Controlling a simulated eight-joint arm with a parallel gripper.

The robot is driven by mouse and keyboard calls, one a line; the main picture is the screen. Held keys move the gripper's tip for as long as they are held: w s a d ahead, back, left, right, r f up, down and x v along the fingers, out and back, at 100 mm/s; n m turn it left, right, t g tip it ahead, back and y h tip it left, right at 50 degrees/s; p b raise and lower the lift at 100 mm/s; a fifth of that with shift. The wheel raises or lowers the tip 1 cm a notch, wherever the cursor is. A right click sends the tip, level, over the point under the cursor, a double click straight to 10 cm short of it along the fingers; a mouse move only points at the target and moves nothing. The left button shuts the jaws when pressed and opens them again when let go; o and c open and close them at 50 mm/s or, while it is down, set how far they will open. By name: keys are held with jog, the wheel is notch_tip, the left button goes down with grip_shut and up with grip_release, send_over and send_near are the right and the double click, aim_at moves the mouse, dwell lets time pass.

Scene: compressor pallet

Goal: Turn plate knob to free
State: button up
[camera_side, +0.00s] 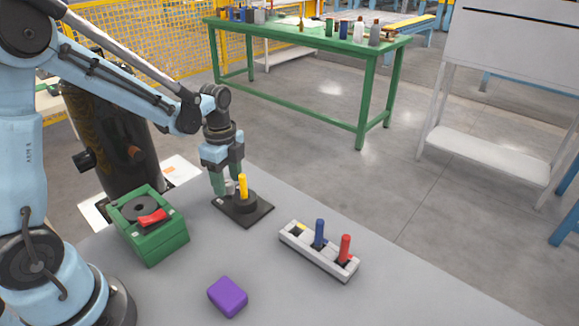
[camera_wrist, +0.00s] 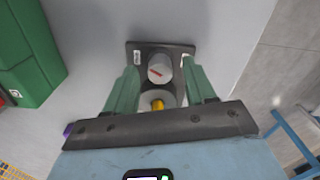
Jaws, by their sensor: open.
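The black plate (camera_side: 262,210) lies flat on the grey table; it also shows in the wrist view (camera_wrist: 148,46). On it is a grey round knob (camera_wrist: 159,66) with a short slanted red line on top. A small white label (camera_wrist: 137,57) sits left of the knob, too small to read. A yellow peg (camera_side: 243,186) stands upright in a round holder on the same plate, nearer my wrist in the wrist view (camera_wrist: 158,104). My gripper (camera_wrist: 158,70) is open, pointing down, with its green fingers on either side of the knob, apparently apart from it.
A green box (camera_side: 160,236) with a red handle on top stands left of the plate. A white rack (camera_side: 318,259) with a blue and a red peg is at right. A purple block (camera_side: 228,296) lies in front. The table between them is bare.

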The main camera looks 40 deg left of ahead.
jog(key=shift+f, duration=0.1)
jog(key=shift+c, duration=0.5)
grip_shut()
jog(key=shift+n, duration=3.1)
jog(key=shift+o, duration=0.5)
grip_release()
